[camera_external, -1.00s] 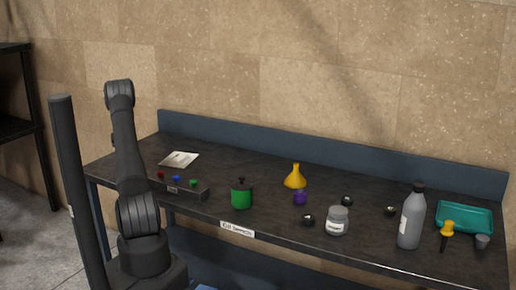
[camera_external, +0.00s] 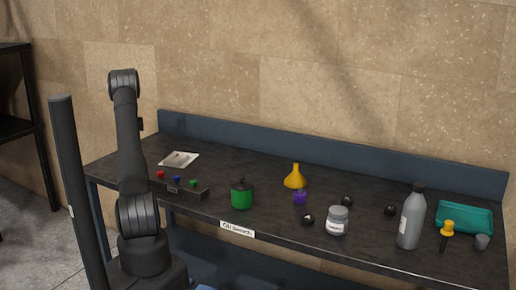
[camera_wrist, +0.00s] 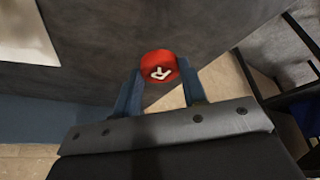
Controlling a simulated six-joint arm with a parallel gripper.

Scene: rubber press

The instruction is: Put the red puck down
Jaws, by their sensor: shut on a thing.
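The red puck (camera_wrist: 158,66) is a round red piece with a white letter R on its face. In the wrist view it sits between the two blue-grey fingers of my gripper (camera_wrist: 160,78), which are shut on it. The dark bench top (camera_wrist: 110,30) lies beyond the puck; I cannot tell the gap between them. In the external view my gripper and the held puck are hidden behind my arm.
A low dark box (camera_external: 182,188) with small red, blue and green pieces stands at the bench's front left. A white sheet (camera_external: 180,158) lies behind it. A green pot (camera_external: 241,195) stands to the right. A yellow flask (camera_external: 295,177) and grey bottle (camera_external: 411,217) are farther right.

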